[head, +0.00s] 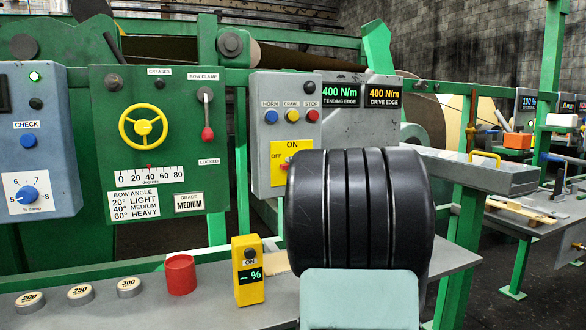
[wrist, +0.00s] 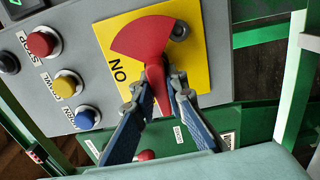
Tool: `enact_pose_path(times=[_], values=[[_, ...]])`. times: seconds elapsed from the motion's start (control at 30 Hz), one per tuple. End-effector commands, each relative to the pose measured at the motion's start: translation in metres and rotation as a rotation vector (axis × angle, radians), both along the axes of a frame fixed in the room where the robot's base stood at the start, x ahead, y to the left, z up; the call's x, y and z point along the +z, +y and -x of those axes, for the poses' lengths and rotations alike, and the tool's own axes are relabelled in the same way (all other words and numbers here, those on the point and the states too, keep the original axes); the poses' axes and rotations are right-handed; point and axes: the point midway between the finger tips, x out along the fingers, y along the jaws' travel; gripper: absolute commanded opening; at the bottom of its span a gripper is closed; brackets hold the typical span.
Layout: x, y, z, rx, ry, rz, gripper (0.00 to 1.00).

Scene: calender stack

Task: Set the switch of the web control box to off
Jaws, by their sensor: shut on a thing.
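The web control box (head: 262,105) is a grey box with horn, crawl and stop buttons and a yellow switch plate (head: 281,152) marked ON at the top and OFF at the left. In the wrist view the box (wrist: 105,35) appears turned, with its yellow plate (wrist: 190,75) in front of me. The red switch handle (wrist: 150,42) has a fan-shaped part and a narrow grip. My gripper (wrist: 156,88) is shut on the narrow grip. In the head view my arm hides the gripper and most of the switch, so its exact setting cannot be told.
Close by are the blue horn (wrist: 85,118), yellow crawl (wrist: 66,84) and red stop (wrist: 41,43) buttons. A green panel (head: 152,130) with a yellow handwheel stands left. A yellow meter (head: 248,270) and a red cup (head: 181,274) stand on the bench below.

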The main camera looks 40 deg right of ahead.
Motion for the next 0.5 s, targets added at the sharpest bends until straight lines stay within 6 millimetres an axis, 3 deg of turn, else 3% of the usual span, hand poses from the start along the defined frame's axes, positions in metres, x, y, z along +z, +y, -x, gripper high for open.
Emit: enact_pose_path(times=[0.1,0.13,0.27,0.5], values=[[0.0001,0.0000,0.0000,0.000,0.000,0.000,0.00],[0.0001,0.0000,0.0000,0.000,0.000,0.000,0.14],[0.0001,0.0000,0.0000,0.000,0.000,-0.001,0.28],[0.0000,-0.0001,0.0000,0.000,0.000,-0.001,0.30]])
